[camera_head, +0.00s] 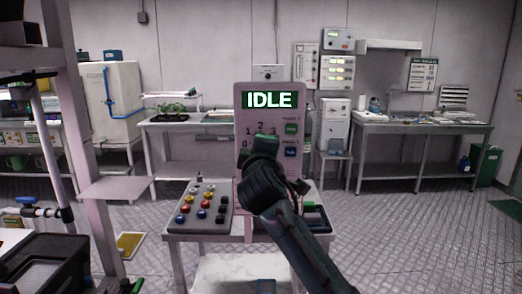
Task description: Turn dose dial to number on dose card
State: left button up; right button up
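A pinkish upright panel (241,118) stands on a small table ahead of me, with a lit "IDLE" display (270,100) on top. Below it are the digits 0, 1, 2 and 3, with a green button (291,128) and a blue button (290,152) at the right. My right gripper (266,150) is in front of the digits and hides the dial area. I cannot tell whether it touches the dial or whether its fingers are open. A white card with a green header (422,74) at the back right may be the dose card; its text is too small to read. My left gripper is out of view.
A grey box with several coloured buttons (204,207) sits on the small table (200,238), left of the panel. A dark-topped bench (420,128) stands at the back right and a pale bench (190,121) at the back left. Open floor lies to the right.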

dwell(0.4)
jog(key=o, duration=1)
jog(key=shift+c, duration=0.2)
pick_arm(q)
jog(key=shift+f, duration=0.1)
pick_arm(e)
jog(key=shift+s, duration=0.1)
pick_arm(q)
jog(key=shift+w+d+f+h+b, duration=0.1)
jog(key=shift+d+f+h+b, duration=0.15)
jog(key=shift+b, duration=0.75)
pick_arm(e)
jog(key=s, duration=1.3)
